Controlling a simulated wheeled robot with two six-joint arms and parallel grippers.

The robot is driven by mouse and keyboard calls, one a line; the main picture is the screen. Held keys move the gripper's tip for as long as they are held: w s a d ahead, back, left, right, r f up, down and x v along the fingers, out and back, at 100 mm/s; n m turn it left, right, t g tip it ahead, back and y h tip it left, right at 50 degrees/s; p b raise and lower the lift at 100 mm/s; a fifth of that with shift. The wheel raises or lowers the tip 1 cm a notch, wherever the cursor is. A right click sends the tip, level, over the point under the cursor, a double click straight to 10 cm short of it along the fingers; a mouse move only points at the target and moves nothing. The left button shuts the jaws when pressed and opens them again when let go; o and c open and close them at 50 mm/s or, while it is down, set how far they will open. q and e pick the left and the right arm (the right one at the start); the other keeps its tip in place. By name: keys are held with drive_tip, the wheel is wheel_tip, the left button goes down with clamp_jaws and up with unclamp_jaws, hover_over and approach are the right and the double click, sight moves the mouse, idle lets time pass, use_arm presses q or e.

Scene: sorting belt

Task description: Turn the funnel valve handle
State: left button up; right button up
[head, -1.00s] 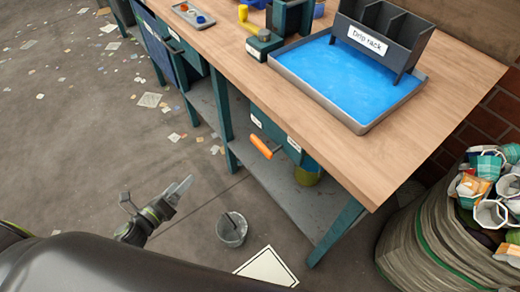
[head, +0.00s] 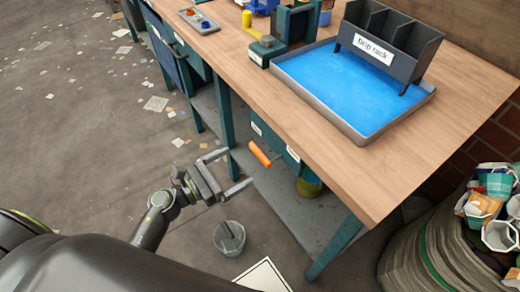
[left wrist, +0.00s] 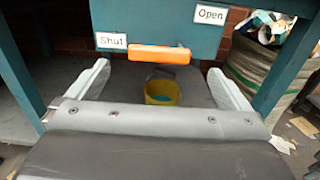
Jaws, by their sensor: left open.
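The orange valve handle (head: 259,154) sticks out below the front of a teal box (head: 275,141) under the bench. In the left wrist view the handle (left wrist: 160,54) lies roughly level, between a "Shut" label (left wrist: 111,41) on the left and an "Open" label (left wrist: 210,14) on the right. My left gripper (head: 238,168) is open and empty, just short of the handle. In the left wrist view its fingers (left wrist: 157,68) stand wide on either side of the handle, apart from it. A yellow container (left wrist: 161,91) stands below the handle. My right gripper is out of view.
A grey bucket (head: 229,238) stands on the floor near my left arm. The bench top (head: 370,185) overhangs the handle, with a bench leg (head: 335,248) to the right. A bulging sack (head: 430,245) of cups stands at the right.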

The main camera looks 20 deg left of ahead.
sight(257, 154)
use_arm(q)
drive_tip(key=p+x, duration=0.1)
drive_tip(key=x, duration=0.8)
drive_tip(key=shift+w+d, duration=0.15)
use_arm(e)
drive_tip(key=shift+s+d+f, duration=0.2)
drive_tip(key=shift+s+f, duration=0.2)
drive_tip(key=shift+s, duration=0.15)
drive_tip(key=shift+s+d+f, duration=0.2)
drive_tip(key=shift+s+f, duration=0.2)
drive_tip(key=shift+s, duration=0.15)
use_arm(q)
drive_tip(key=shift+c, duration=0.4)
drive_tip(key=c, duration=1.1)
